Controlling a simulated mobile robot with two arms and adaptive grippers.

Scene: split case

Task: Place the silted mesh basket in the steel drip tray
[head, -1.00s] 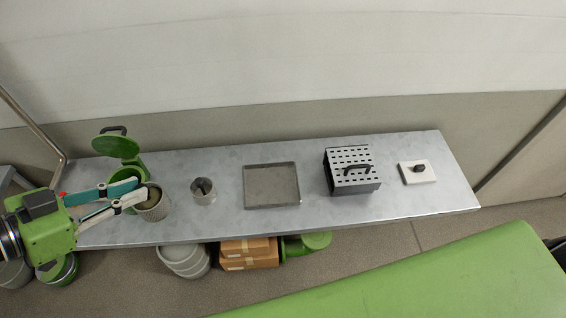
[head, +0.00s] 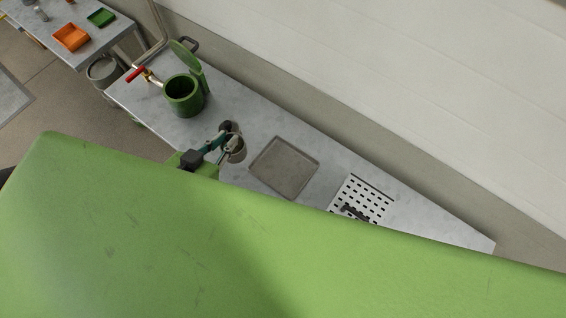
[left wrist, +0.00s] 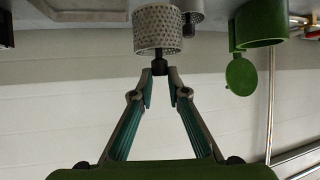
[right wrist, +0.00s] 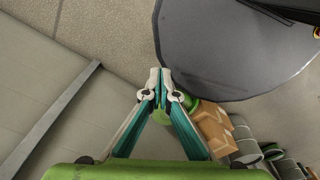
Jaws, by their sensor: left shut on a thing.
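The silted mesh basket (left wrist: 158,30) is a pale perforated cup in the left wrist view, with a dark knob between my left fingertips. My left gripper (left wrist: 160,72) is shut on that knob. In the head view the left gripper (head: 226,143) and the basket (head: 237,153) are small and partly overlapped, left of the tray. The steel drip tray (head: 284,168) is a shallow grey square tray, empty, on the bench. The basket's contents are hidden in the wrist view. My right gripper (right wrist: 160,76) has its fingertips together, empty, above the floor.
A green canister (head: 184,97) with a raised lid stands left on the bench. A smaller grey cup (left wrist: 190,10) is close behind the basket. A large green surface hides the bench's near side in the head view.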

